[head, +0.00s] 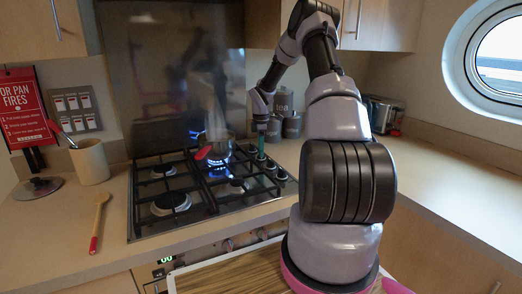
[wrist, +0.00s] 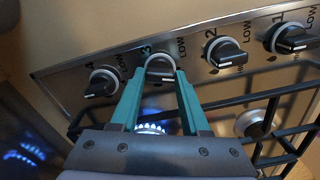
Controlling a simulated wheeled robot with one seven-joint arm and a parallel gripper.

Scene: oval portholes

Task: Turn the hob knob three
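Hob knob three (wrist: 160,70) is black with a silver ring, in a row of knobs on the steel hob (wrist: 230,82) marked 4, 3, 2, 1 from left to right in the wrist view. My gripper (wrist: 160,74) points at it with teal fingers apart, one tip on each side of the knob's near part. I cannot tell whether the fingers touch it. In the head view my gripper (head: 261,156) reaches down over the knobs at the hob's right side, hiding part of them.
Knob four (wrist: 102,82) and knob two (wrist: 226,53) sit close on either side; knob one (wrist: 292,40) is farther right. A pot (head: 216,150) with a red handle stands over a lit blue flame (head: 219,170). Grey canisters (head: 292,126) stand behind the knobs.

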